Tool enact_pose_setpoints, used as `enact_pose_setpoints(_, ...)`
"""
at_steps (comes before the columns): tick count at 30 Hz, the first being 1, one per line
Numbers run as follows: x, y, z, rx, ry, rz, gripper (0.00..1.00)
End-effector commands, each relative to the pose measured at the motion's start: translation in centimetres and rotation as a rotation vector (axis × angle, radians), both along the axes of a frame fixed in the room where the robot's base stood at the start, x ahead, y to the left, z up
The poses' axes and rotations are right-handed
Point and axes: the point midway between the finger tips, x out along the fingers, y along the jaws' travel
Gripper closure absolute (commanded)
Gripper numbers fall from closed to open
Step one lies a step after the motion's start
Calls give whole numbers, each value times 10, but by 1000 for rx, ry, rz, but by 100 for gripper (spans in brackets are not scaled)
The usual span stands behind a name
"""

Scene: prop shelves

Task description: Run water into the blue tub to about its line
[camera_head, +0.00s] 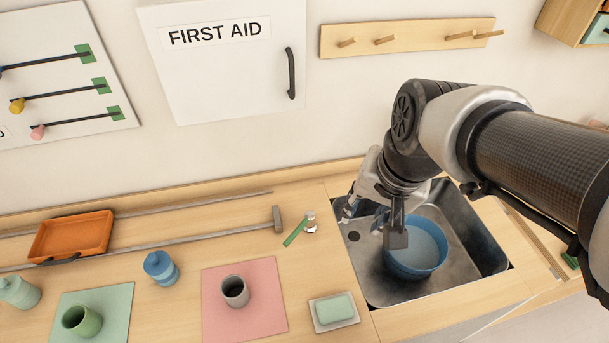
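The blue tub (440,263) stands upright in the metal sink (480,262). A pale, flat surface that looks like water shows inside it, but I cannot make out its line. My gripper (371,225) hangs over the left side of the sink, its fingers apart and nothing seen between them. One finger covers the tub's left part from this view. A tap lever with a green handle (296,231) and a silver base (310,224) sits on the counter left of the sink, apart from my gripper. A spout and running water cannot be made out behind my arm.
A soap bar (335,308) on a dish lies left of the sink. A grey cup (235,290) stands on a pink mat, and a blue jar (160,267) is farther left. Rails and an orange tray (72,236) lie behind. A first aid cabinet (230,80) hangs on the wall.

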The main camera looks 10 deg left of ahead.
Motion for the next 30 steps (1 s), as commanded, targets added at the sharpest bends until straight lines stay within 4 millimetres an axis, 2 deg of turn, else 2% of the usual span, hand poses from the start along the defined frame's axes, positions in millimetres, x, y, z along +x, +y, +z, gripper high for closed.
enact_pose_setpoints(1,16,17,-8,17,38,-24,67)
enact_pose_setpoints(3,35,39,-20,42,75,-69,67)
enact_pose_setpoints(6,56,69,-41,67,128,-130,67)
enact_pose_setpoints(12,78,107,-73,90,189,-215,67)
enact_pose_setpoints(20,82,118,-96,94,204,-237,67)
enact_pose_setpoints(30,88,129,-166,93,205,-236,67)
